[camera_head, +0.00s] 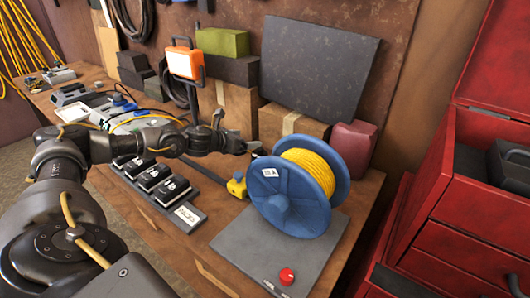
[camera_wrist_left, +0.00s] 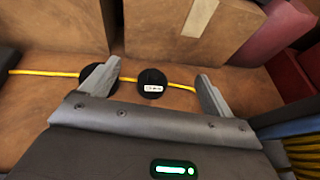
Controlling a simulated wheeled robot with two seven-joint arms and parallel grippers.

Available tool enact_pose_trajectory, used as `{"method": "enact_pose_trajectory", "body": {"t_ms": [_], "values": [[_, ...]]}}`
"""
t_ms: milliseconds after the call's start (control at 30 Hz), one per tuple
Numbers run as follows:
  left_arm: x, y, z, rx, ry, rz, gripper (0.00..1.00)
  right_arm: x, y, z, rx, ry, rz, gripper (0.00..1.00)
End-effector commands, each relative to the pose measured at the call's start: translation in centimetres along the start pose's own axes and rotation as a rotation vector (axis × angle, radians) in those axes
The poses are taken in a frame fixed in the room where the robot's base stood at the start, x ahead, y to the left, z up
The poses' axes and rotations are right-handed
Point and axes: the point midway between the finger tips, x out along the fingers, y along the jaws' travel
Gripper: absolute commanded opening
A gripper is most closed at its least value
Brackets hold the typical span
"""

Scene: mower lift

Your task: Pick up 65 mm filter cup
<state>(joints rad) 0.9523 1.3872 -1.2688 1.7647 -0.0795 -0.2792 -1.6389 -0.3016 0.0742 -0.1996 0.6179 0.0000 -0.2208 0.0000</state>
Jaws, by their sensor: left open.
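My left gripper (camera_head: 236,133) is open, with its arm coming in from the left over the workbench in the head view. In the left wrist view its two fingers (camera_wrist_left: 158,74) are spread wide. A black round cup (camera_wrist_left: 152,82) with a small white label lies ahead, between the fingers in the picture and apart from both. The label is too small to read, so I cannot tell whether this is the 65 mm filter cup. A second black round thing (camera_wrist_left: 90,76) is partly hidden behind the left finger. In the head view I cannot make out either one. My right gripper is not in view.
A yellow cable (camera_wrist_left: 47,72) runs across the bench by the cups. Cardboard boxes (camera_head: 292,124) stand behind. A blue reel with yellow cable (camera_head: 285,200) stands right of my gripper. Black labelled blocks (camera_head: 155,177) lie in front. A red tool chest (camera_head: 465,215) is at right.

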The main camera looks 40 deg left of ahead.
Motion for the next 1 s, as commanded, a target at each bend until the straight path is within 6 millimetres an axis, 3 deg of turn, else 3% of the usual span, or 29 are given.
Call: {"method": "enact_pose_trajectory", "body": {"t_ms": [167,500,667,867,1000], "values": [[0.8,-0.1,-1.4,-0.003,0.005,-0.002,0.87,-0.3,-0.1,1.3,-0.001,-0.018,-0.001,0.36],[3.1,0.1,-7.6,-0.002,0.005,0.002,0.87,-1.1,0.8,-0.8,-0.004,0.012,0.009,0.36],[4.5,0.1,-7.5,-0.002,0.0,0.001,0.87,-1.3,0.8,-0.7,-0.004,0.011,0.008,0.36],[4.9,0.1,-7.5,-0.002,0.001,0.002,0.87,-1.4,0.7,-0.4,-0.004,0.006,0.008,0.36],[6.5,0.1,-7.4,-0.003,0.001,0.003,0.87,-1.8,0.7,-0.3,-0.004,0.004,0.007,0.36]]}}
